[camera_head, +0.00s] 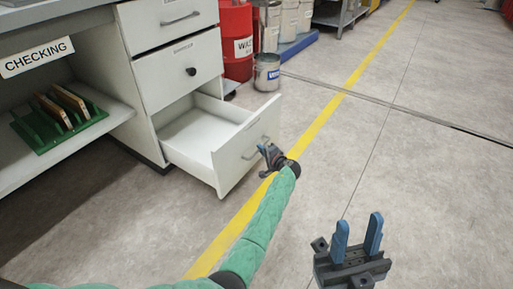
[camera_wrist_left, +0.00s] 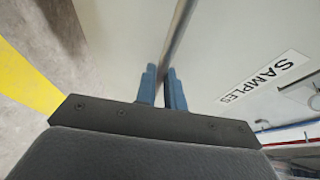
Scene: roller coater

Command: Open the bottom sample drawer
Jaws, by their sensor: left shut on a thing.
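The bottom sample drawer (camera_head: 193,131) is pulled well out of the white cabinet in the head view, and its inside looks empty. My left gripper (camera_head: 268,158) is at the drawer's front, shut on its bar handle. In the left wrist view the handle (camera_wrist_left: 178,40) runs between the blue fingers of my left gripper (camera_wrist_left: 163,88), beside a "SAMPLES" label (camera_wrist_left: 262,77) on the drawer front. My right gripper (camera_head: 358,238) is at the lower right in the head view, with its two blue fingers apart and nothing between them.
Above are a closed middle drawer (camera_head: 188,72) with a dark knob and a closed top drawer (camera_head: 165,22). A green rack (camera_head: 85,118) stands on the shelf at left. A red drum (camera_head: 235,42) and a metal can (camera_head: 267,72) stand behind. The floor at right is clear.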

